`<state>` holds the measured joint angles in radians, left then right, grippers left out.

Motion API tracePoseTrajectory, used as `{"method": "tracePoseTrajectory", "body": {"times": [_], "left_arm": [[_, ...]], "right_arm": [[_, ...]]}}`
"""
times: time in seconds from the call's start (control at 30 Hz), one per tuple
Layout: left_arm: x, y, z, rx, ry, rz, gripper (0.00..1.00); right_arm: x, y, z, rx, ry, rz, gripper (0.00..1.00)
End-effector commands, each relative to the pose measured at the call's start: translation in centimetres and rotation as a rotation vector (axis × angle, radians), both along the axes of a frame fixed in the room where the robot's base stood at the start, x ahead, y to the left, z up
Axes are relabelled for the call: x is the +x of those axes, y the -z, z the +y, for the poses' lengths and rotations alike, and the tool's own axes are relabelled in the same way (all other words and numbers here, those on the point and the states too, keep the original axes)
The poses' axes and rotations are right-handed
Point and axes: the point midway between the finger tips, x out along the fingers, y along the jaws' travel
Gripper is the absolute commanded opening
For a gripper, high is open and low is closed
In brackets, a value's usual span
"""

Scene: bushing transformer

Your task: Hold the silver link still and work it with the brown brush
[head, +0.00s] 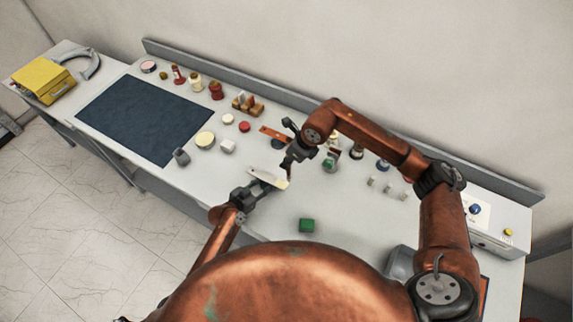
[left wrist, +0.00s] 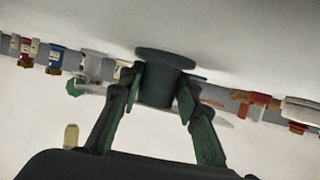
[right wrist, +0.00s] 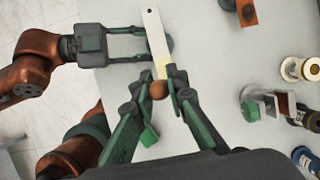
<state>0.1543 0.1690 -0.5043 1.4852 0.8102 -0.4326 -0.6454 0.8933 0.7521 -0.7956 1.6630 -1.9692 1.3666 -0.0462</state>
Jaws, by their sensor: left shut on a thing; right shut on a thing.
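The silver link (head: 268,179), a pale flat bar, lies level above the table; its far end shows in the right wrist view (right wrist: 152,30). Under it is a dark flanged post (left wrist: 160,85). My left gripper (head: 262,184) has its fingers on either side of this post, below the link. My right gripper (right wrist: 157,86) is shut on the brown brush (right wrist: 158,90), whose rounded brown end shows between the fingers. The brush's pale tip is over the link's near end; I cannot tell whether they touch. In the head view my right gripper (head: 288,163) hides most of the brush.
A green block (head: 306,225) stands near the front edge. Bottles and wooden parts (head: 248,105) line the back, with small pale pieces (head: 388,187) to the right. A dark mat (head: 145,118) covers the left part. The table between link and green block is clear.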

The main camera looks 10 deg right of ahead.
Motion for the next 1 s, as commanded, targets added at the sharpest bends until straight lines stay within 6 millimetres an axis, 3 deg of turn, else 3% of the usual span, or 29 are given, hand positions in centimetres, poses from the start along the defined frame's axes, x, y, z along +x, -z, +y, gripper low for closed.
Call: {"method": "tracePoseTrajectory", "body": {"times": [0.3,0.8,0.83,1.0], "left_arm": [[0.0,0.0,0.0,-0.001,0.0,-0.001,0.0],[0.0,0.0,0.0,-0.001,0.0,-0.001,0.0],[0.0,0.0,0.0,-0.001,0.0,-0.001,0.32],[0.0,0.0,0.0,0.0,0.0,0.0,0.44]], "right_arm": [[0.0,-2.5,0.0,0.0,0.0,0.0,0.0],[0.0,-2.6,0.0,0.0,0.0,0.0,0.0],[0.0,-2.6,0.0,0.0,0.0,0.0,0.0],[0.0,-2.6,0.0,0.0,0.0,0.0,0.0]]}}
